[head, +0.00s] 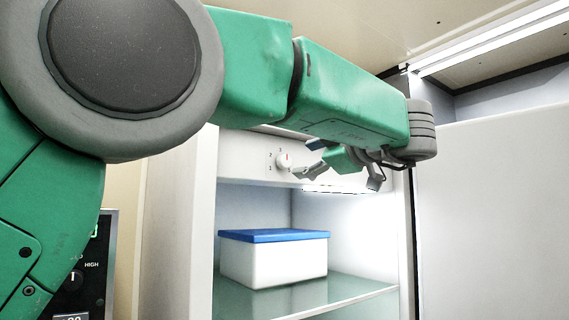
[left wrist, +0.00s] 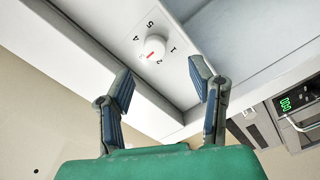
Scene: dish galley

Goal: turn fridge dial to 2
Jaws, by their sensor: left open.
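The fridge dial (head: 283,161) is a small white round knob with a red mark, on the white panel at the top of the open fridge. My left gripper (head: 334,179) is open and empty, right of the dial in the head view. In the left wrist view its fingers (left wrist: 160,70) are spread below the dial, apart from it. My right gripper is out of view.
A white box with a blue lid (head: 273,259) stands on the fridge's glass shelf (head: 345,292). The white fridge door (head: 490,200) is open at the right. A dark control panel (head: 97,262) is at the lower left. My left arm covers much of the upper view.

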